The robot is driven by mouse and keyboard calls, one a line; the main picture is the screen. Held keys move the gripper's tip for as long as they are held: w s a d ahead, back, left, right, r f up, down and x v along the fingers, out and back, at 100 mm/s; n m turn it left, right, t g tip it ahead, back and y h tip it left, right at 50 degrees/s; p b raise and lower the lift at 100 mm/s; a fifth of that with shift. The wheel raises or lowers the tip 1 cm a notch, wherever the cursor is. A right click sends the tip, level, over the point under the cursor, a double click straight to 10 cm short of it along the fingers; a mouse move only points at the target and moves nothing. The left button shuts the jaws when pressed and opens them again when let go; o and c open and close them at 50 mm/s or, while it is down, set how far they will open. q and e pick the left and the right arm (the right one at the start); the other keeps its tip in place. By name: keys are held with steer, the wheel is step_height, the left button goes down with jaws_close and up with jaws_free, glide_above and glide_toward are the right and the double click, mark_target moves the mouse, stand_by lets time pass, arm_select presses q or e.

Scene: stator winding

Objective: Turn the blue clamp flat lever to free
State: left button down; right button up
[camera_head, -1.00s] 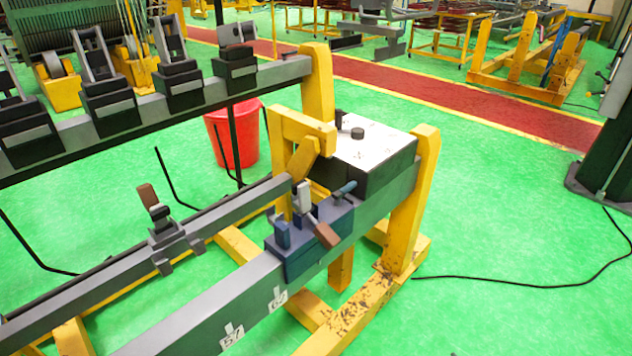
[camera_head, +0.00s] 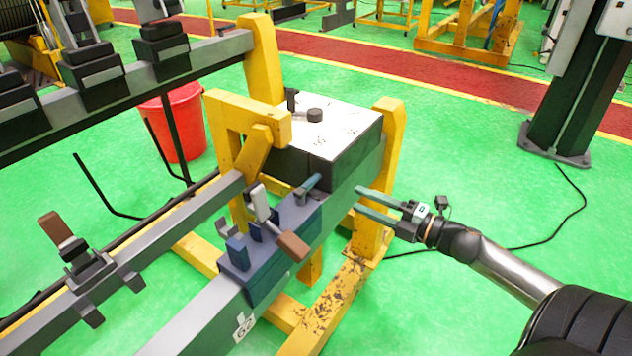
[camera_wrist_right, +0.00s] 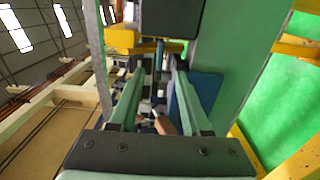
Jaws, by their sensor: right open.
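The blue clamp (camera_head: 262,272) sits on the grey beam of the yellow stand, left of centre in the head view. A lever with a flat brown end (camera_head: 292,246) slopes down across its right side. My left gripper is out of view.
A white-topped block (camera_head: 330,130) stands behind the clamp. A yellow post (camera_head: 386,125) rises near my right gripper. A second grey beam with another brown-tipped clamp (camera_head: 62,230) runs at left. A red bucket (camera_head: 181,125) stands behind.

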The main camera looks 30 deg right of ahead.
mark_target(317, 181)
steer(key=x, duration=1.1)
steer(key=shift+d, duration=0.1)
jaws_close()
stand_by(1.3)
